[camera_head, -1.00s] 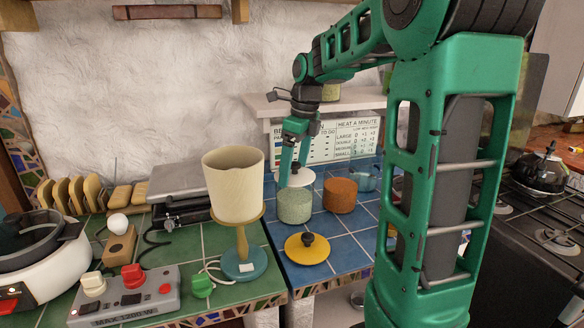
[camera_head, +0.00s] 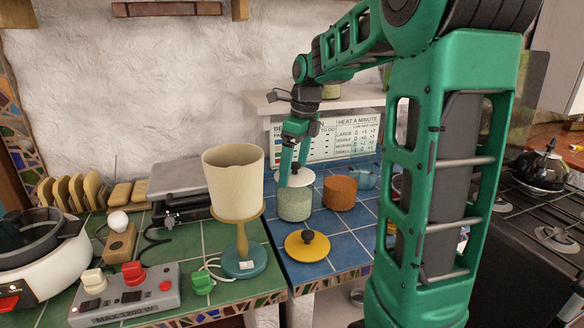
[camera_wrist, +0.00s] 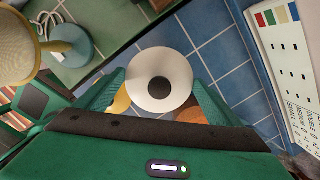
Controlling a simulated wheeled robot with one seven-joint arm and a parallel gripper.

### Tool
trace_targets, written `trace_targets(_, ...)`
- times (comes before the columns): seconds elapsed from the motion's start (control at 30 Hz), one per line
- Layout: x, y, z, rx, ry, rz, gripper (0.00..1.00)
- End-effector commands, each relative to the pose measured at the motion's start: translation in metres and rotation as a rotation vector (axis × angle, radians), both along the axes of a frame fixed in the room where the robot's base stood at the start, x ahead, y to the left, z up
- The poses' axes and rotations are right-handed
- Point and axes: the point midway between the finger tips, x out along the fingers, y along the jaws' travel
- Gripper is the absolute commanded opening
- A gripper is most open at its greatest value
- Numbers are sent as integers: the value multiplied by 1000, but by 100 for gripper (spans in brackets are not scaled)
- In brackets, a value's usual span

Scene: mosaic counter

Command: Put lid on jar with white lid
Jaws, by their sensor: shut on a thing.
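My gripper (camera_head: 291,174) is shut on the white lid (camera_wrist: 172,97), which has a dark round knob. In the wrist view the lid sits between my two green fingers. In the head view the white lid (camera_head: 305,178) is at the top of the speckled green jar (camera_head: 294,206). I cannot tell whether it touches the jar's rim. The jar stands upright on the blue tiles. In the wrist view the lid hides the jar.
A yellow lid (camera_head: 307,246) with a dark knob lies in front of the jar. A brown jar (camera_head: 339,194) stands close at the right, with a teal glass cup (camera_head: 362,177) behind it. A cream-shaded lamp (camera_head: 234,185) stands at the left. A white sign (camera_head: 345,140) stands behind.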

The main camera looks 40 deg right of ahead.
Motion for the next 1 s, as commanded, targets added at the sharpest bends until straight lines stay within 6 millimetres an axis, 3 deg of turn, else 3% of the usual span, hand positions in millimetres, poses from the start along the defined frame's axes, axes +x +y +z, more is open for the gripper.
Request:
trace_targets(0.4, 0, 0, -2, 0, 1, 0, 65)
trace_targets(0.43, 0, 0, -2, 0, 1, 0, 91)
trace_targets(0.5, 0, 0, -2, 0, 1, 0, 100)
trace_targets(1.0, 1, -1, 6, -1, -3, -1, 100)
